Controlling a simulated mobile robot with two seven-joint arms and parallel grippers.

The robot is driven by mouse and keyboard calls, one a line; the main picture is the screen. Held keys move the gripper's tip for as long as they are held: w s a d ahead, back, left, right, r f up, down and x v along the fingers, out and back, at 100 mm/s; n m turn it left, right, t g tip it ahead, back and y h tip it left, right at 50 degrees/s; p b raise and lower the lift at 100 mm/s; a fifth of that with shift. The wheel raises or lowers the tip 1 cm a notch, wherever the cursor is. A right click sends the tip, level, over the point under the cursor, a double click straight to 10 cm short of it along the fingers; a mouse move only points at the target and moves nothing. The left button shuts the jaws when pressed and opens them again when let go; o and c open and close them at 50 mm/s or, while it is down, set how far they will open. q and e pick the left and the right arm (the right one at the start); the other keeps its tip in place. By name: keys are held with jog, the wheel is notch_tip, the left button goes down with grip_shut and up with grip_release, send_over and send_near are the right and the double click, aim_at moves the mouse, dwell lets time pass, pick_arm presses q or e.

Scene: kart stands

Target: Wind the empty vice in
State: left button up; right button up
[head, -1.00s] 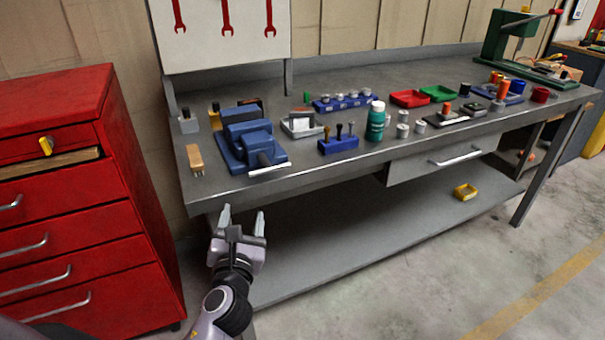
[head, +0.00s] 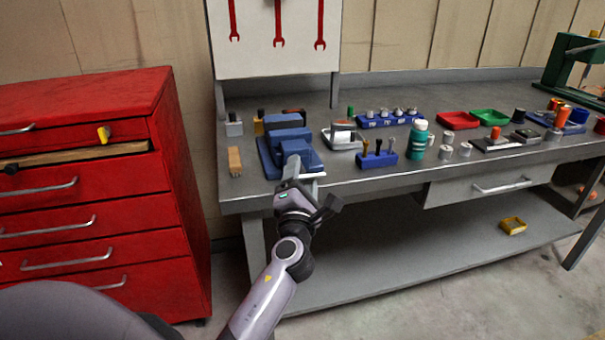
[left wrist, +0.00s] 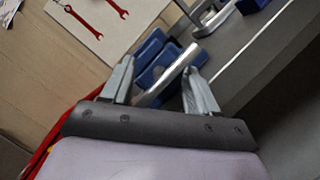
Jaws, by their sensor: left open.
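The blue vice (head: 284,150) stands near the left end of the grey workbench. In the left wrist view the vice (left wrist: 150,52) shows ahead of the fingers, with its pale handle bar (left wrist: 168,74) between and just beyond the fingertips. My left gripper (head: 305,176) is open at the front of the vice, by the handle bar (head: 312,175); it also shows in the left wrist view (left wrist: 158,72). I cannot tell whether a finger touches the bar. The gripper hides part of the vice's front. My right gripper is not in view.
The workbench (head: 330,188) holds a blue block with upright tools (head: 377,160), a green bottle (head: 417,140) and a grey tray (head: 342,138) right of the vice. A red drawer cabinet (head: 110,200) stands at the left.

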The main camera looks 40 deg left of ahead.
pick_arm(q)
jog(key=shift+w+a+r, duration=0.1)
jog(key=shift+w+a, duration=0.1)
jog(key=shift+w, duration=0.15)
grip_shut()
